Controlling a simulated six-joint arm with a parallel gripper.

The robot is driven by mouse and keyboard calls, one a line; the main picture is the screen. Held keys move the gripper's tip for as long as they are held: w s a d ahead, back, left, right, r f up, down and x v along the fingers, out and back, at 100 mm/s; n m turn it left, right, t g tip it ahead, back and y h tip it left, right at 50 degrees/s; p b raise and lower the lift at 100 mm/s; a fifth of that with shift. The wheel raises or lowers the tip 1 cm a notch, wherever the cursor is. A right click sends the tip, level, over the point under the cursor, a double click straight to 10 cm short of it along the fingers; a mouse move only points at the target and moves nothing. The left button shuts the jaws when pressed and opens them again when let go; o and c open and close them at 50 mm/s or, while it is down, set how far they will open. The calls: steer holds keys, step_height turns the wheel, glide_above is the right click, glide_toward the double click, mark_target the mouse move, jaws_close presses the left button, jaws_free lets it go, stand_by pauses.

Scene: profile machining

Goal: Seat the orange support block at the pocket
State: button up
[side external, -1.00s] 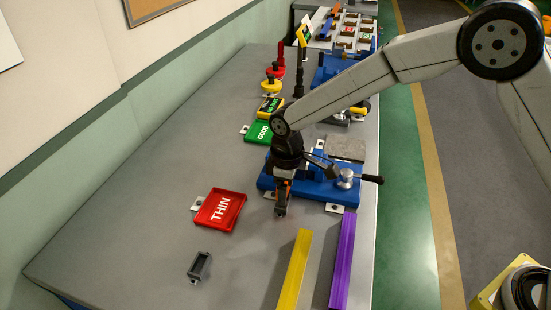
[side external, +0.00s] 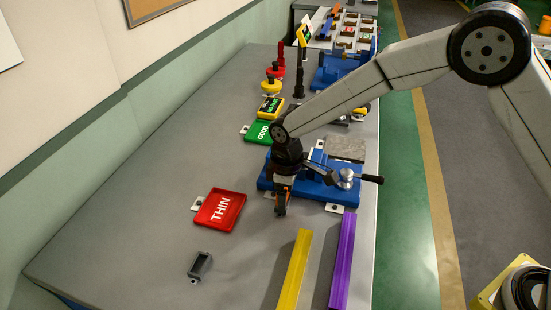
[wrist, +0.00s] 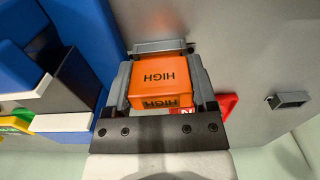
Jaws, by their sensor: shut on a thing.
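The orange support block (wrist: 160,75), marked HIGH on two faces, sits between the two grey fingers of my gripper (wrist: 160,62) in the wrist view. My gripper is shut on it. In the side view, my gripper (side external: 281,207) points down at the front left of the blue fixture (side external: 318,190), with a little orange showing between its dark fingers. I cannot tell whether the block touches the table. A small dark grey hollow holder (side external: 200,265) stands apart at the front left; it also shows in the wrist view (wrist: 288,99). I cannot tell for certain which part is the pocket.
A red THIN tray (side external: 220,210) lies left of my gripper. A yellow bar (side external: 294,270) and a purple bar (side external: 343,260) lie in front. A green GOOD tray (side external: 260,132) is farther back. The grey table (side external: 120,235) is clear at the left.

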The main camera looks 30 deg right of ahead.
steer(key=o, duration=1.3)
steer(key=shift+f, duration=0.1)
steer(key=shift+d, duration=0.1)
steer(key=shift+s+r, duration=0.1)
steer(key=shift+r, duration=3.9)
steer(key=s+d+m+t, duration=0.1)
steer(key=s+d+m, duration=0.2)
steer(key=s+d, duration=0.3)
steer(key=s+d+m, duration=0.3)
steer(key=s+d, duration=0.3)
steer(key=d, duration=0.1)
steer(key=s+d+f+m+t, duration=0.1)
steer(key=s+d+m, duration=0.2)
steer(key=s+d, duration=0.3)
steer(key=shift+d+t, duration=0.3)
